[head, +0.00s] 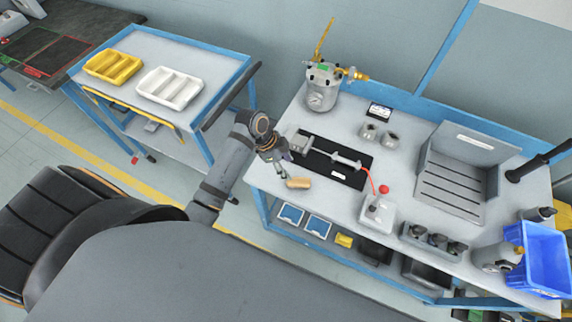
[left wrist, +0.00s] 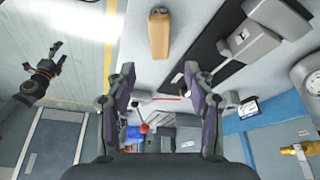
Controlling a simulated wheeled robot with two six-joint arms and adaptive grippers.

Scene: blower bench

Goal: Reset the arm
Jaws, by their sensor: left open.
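My left arm (head: 233,160) reaches in from the left in the head view. Its left gripper (head: 276,166) is over the near left edge of the workbench, just left of a tan block (head: 298,183). In the left wrist view the left gripper (left wrist: 160,84) is open, with its two fingers apart and nothing between them. The tan block (left wrist: 159,35) lies beyond the fingertips there, untouched. A dark arm end (left wrist: 40,78) at the far left of that view looks like my right one; its jaws are too small to tell.
The workbench (head: 410,145) bears a black mat with a clamp fixture (head: 332,158), a pressure tank (head: 322,88), a red-knobbed box (head: 378,212), a grey rack (head: 455,175) and a blue bin (head: 540,258). A side table (head: 200,60) holds yellow (head: 113,66) and white trays (head: 170,88).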

